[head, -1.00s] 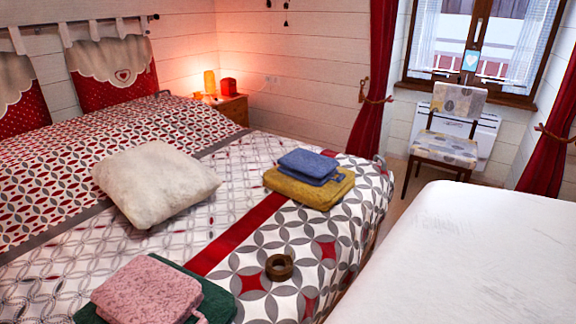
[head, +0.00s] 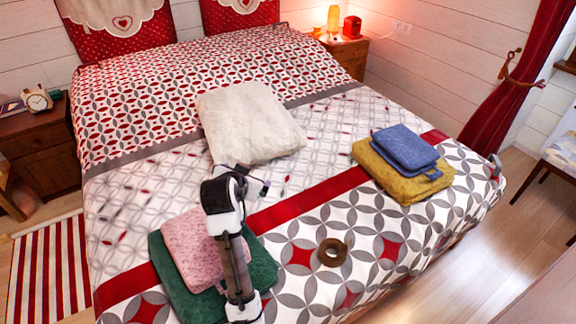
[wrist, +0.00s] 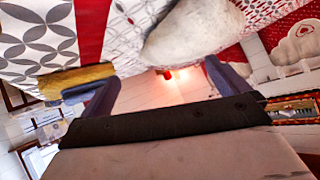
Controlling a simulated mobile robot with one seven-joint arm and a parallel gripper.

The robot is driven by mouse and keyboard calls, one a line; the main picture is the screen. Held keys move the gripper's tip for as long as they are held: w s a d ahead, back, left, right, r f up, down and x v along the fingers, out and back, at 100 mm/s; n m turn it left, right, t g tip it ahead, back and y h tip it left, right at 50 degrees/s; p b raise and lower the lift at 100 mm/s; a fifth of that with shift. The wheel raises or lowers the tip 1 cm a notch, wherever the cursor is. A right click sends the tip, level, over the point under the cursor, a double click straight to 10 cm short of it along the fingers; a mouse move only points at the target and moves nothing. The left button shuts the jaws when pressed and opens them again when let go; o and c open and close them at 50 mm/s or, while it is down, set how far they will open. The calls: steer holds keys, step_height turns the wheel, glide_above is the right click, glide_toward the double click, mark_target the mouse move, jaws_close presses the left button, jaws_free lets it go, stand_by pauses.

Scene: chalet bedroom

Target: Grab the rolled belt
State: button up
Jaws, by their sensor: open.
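The rolled belt (head: 332,252) is a small brown ring-shaped coil lying flat on the patterned bedspread, right of the pink and green towels in the head view. I cannot see it in the wrist view. My gripper (head: 262,187) is raised over the bed, up and left of the belt in the head view and apart from it. In the wrist view my gripper (wrist: 165,92) has its two fingers wide apart with nothing between them.
A pink towel (head: 188,246) on a green towel (head: 263,270) lies beside my arm. A blue towel (head: 404,147) on a yellow towel (head: 377,178) lies at the right. A white pillow (head: 248,122) lies behind. The bedspread around the belt is clear.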

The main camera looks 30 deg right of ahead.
steer(key=s+d+f+m+g+p, duration=0.1)
steer(key=s+d+f+m+g, duration=0.3)
steer(key=s+d+f+g, duration=0.45)
steer(key=m+y, duration=0.1)
steer(key=m, duration=0.2)
glide_toward(333, 249)
steer(key=b, duration=0.1)
steer(key=f+b, duration=0.1)
steer(key=b, duration=0.1)
steer(key=shift+s+d+f+g, duration=0.1)
steer(key=shift+d+f+g, duration=0.1)
steer(key=shift+d+g, duration=0.15)
steer(key=shift+p+x, duration=0.4)
steer(key=shift+x, duration=2.75)
steer(key=c, duration=1.1)
steer(key=shift+r, duration=0.15)
